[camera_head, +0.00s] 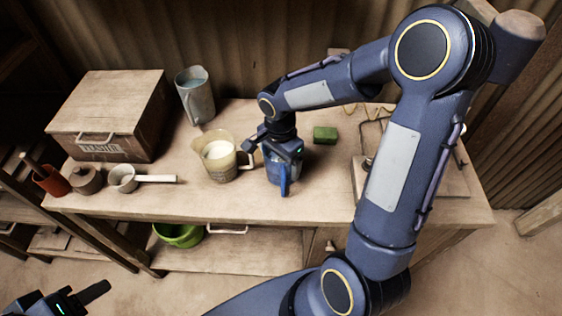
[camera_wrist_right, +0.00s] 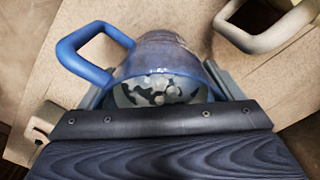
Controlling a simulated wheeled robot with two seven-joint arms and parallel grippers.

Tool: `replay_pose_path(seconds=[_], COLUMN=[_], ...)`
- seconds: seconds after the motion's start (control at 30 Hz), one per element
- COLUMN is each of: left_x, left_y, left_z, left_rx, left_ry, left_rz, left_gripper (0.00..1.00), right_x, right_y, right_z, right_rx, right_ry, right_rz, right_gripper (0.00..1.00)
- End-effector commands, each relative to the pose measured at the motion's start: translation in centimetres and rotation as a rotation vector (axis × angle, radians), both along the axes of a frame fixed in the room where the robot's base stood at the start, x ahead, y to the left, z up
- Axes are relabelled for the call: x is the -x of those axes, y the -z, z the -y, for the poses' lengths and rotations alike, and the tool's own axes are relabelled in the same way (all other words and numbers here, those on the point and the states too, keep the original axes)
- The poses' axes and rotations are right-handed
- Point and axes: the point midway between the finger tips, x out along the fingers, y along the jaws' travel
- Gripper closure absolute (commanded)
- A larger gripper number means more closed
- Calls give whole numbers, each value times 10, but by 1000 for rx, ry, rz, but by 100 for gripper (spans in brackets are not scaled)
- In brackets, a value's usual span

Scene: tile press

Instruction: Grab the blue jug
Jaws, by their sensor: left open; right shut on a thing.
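The blue jug (camera_head: 284,180) stands at the front middle of the workbench, its handle toward the front edge. My right gripper (camera_head: 280,150) is over it from above, with its fingers at the jug's sides. In the right wrist view the jug (camera_wrist_right: 158,62) sits between the two fingers, and the gripper is shut on its body. Its blue handle (camera_wrist_right: 78,55) sticks out to the left, clear of the fingers. A pale, dark-patched surface shows inside the rim. My left gripper (camera_head: 62,300) is open and empty at the lower left, off the bench.
A beige jug (camera_head: 221,160) with white contents stands close left of the blue jug. A grey metal jug (camera_head: 195,95), a wooden box (camera_head: 107,112) and a white-handled pot (camera_head: 125,180) are farther left. A green block (camera_head: 325,135) lies behind right. A green bowl (camera_head: 178,235) sits below.

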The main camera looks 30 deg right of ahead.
Motion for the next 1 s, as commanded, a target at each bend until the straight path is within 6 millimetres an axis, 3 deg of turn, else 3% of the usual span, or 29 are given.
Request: replay_pose_path(seconds=[0.27,0.53,1.0], left_x=[0,0,0], left_y=[0,0,7], left_z=[0,0,0], left_rx=[0,0,0], left_ry=[0,0,0], left_rz=[0,0,0], left_gripper=[51,51,51], right_x=[-1,-1,35], right_y=[-9,-33,-81], right_z=[0,0,-22], right_rx=[2,1,1], right_ry=[-1,0,-2], right_rz=[4,6,7], right_gripper=[57,57,57])
